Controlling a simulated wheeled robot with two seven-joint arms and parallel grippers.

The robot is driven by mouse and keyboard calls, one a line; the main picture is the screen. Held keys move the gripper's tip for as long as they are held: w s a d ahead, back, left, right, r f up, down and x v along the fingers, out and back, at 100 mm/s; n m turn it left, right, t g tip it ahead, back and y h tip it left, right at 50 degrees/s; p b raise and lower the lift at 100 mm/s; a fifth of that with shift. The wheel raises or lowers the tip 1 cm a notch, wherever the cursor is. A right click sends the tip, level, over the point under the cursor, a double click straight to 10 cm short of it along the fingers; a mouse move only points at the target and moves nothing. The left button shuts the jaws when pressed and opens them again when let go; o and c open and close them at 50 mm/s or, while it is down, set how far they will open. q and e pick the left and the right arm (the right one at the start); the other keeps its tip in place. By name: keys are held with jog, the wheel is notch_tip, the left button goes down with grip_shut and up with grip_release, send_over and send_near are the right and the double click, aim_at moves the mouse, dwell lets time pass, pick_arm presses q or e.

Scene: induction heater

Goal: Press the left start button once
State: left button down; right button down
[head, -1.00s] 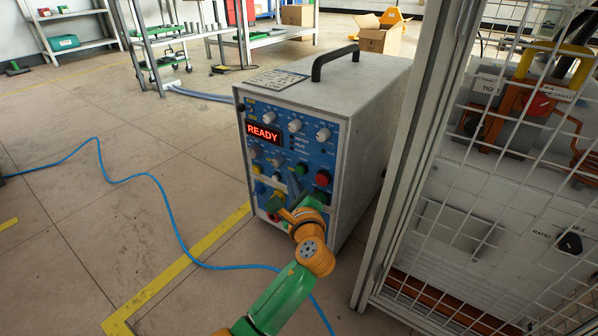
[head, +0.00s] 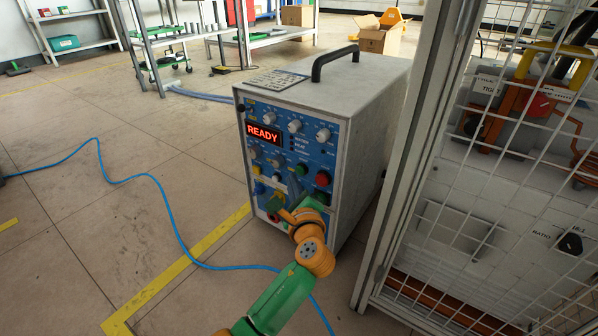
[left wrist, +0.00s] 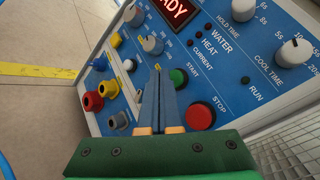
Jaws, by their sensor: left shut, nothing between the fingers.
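The heater unit (head: 365,95) is a grey box with a blue control panel and a red display (head: 263,134) reading READY. The green start button (head: 302,168) is on the panel, up and left of the red stop button (head: 322,178). In the left wrist view, the green start button (left wrist: 178,77) is partly hidden behind the fingers. My left gripper (head: 294,187) is in front of the lower panel; in the left wrist view its fingers (left wrist: 160,72) are together and empty, tips overlapping the button's left side. I cannot tell whether they touch it. My right gripper is out of view.
Knobs and coloured sockets (left wrist: 94,101) surround the buttons. A white wire-mesh guard (head: 500,200) stands close on the right. A blue cable (head: 170,215) runs over the floor at left. A carrying handle (head: 334,62) tops the unit. Floor left of the unit is mostly clear.

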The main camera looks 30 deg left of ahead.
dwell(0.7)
pick_arm(q)
jog(key=shift+w, duration=0.4)
jog(key=shift+w, duration=0.4)
dwell(0.5)
jog(key=shift+s+p, duration=0.8)
